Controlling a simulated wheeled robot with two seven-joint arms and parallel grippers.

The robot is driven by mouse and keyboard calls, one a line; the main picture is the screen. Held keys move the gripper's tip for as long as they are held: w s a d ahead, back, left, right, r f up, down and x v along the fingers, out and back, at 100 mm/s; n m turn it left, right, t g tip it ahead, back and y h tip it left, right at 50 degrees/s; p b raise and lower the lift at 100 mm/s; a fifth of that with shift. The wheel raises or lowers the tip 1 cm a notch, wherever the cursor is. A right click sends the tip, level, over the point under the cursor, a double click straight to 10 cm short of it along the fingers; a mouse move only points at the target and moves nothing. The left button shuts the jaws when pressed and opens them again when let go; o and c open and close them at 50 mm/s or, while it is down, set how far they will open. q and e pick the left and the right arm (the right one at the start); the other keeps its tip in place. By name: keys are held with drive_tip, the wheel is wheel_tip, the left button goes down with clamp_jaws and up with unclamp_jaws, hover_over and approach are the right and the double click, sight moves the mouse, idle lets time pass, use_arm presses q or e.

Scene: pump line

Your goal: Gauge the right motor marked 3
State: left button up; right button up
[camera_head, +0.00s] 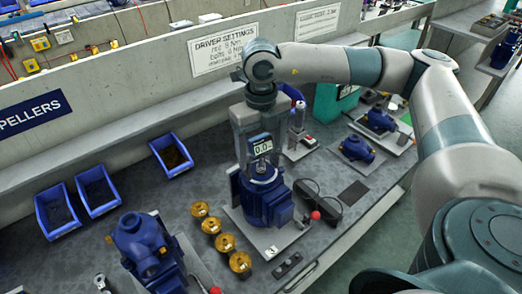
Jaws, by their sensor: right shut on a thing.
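My right gripper (259,130) points down over a blue motor (268,203) in the middle of the bench. It is shut on a gauge (262,147) whose small display appears to read 0.0. The gauge is just above or at the top of the motor, and I cannot tell whether they touch. The motor stands upright on a light grey plate (287,236). I cannot read a number 3 on any motor. My left gripper is out of view.
Several brass impellers (211,225) stand left of the middle motor. Blue bins (55,212) line the bench's back left. A red-knobbed lever (315,215) sits right of the motor. Smaller blue units (355,150) stand farther right. A wall with a settings sign (222,46) is behind.

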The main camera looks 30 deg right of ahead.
idle(0.3)
drive_tip(key=shift+f+b, duration=0.15)
drive_tip(key=shift+b, duration=0.15)
idle(0.7)
idle(0.4)
drive_tip(key=o, duration=1.4)
drive_tip(key=shift+o, duration=0.6)
drive_tip(key=shift+r+p, duration=1.85)
drive_tip(key=shift+r, duration=2.65)
